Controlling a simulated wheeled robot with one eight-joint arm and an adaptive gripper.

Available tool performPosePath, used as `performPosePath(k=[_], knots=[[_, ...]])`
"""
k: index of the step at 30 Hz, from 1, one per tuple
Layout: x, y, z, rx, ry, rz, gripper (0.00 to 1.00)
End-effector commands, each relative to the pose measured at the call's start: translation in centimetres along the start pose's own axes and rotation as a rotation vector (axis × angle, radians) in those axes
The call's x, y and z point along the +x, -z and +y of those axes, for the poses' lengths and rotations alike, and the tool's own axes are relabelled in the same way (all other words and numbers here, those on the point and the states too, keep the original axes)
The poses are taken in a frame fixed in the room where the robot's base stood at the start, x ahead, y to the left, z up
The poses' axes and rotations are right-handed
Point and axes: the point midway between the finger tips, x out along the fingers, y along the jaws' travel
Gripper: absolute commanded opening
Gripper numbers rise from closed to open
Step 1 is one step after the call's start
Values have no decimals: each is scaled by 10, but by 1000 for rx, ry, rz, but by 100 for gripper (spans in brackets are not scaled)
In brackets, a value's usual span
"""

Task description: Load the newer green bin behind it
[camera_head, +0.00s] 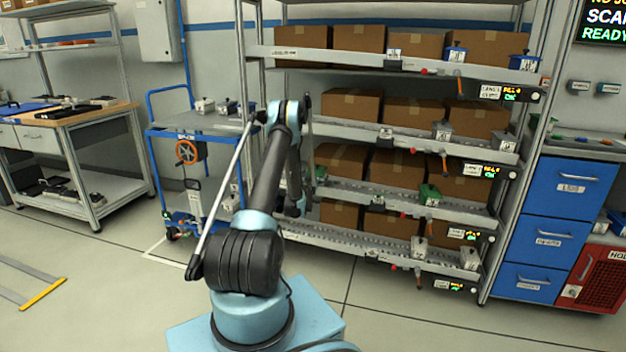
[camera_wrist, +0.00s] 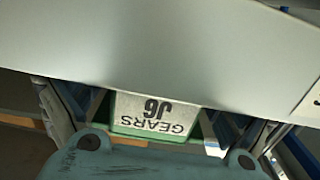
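In the wrist view a green bin (camera_wrist: 150,133) with a white label reading "GEARS J6" (upside down) lies between the finger parts of my gripper. A wide pale grey panel covers the view above it. Whether the fingers touch the bin's sides cannot be made out. In the head view my gripper (camera_head: 292,207) hangs low at the rack's left end, largely hidden by my arm. A green bin (camera_head: 429,194) sits at the front of a middle shelf of the rack (camera_head: 372,188). A small green thing (camera_head: 320,172) shows at that shelf's left end. Its label cannot be read.
Brown cartons and small grey and blue bins fill the rack's shelves. A blue cart (camera_head: 190,128) with small pale bins stands left of the rack. A workbench (camera_head: 70,120) is farther left. Blue drawers (camera_head: 570,190) stand right. The floor in front is mostly clear.

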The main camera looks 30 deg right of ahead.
Motion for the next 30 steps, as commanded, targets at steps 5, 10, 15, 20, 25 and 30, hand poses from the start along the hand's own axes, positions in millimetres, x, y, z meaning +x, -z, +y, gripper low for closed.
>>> performPosePath(k=[5, 10, 15, 20, 25, 30], knots=[[0, 0, 0, 0, 0, 0, 100], [0, -1, 0, 0, 0, 0, 100], [0, 4, 0, 0, 0, 0, 100], [0, 22, -1, 0, 0, 0, 100], [0, 49, -3, 0, 0, -1, 100], [-1, 74, -4, -1, 0, -2, 100]])
